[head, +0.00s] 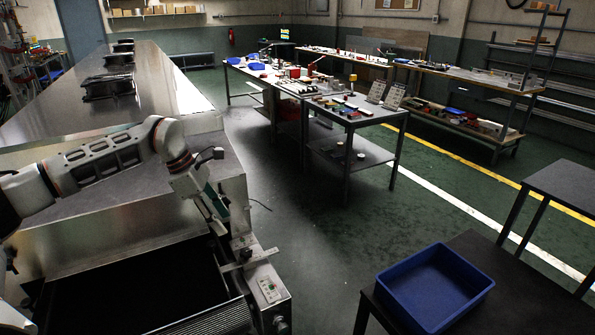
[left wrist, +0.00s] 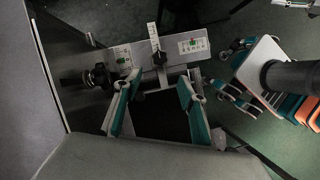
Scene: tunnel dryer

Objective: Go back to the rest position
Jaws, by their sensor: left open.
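My left arm reaches in from the left of the head view, over the near end of a steel dryer (head: 120,215). My left gripper (head: 219,226) hangs above the dryer's front right corner, by a control box (head: 268,284). In the left wrist view, its two teal-padded fingers (left wrist: 158,112) are spread apart with nothing between them. The control box (left wrist: 172,62) with a pale upright lever (left wrist: 154,37) shows beyond the fingertips. Whether the fingers touch the box cannot be told. My right gripper cannot be made out.
A blue bin (head: 434,287) sits on a dark table (head: 527,290) at front right. Dark objects (head: 107,84) lie on the dryer's long steel top. Workbenches (head: 372,112) with tools stand behind. Green floor (head: 290,235) is free in the middle.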

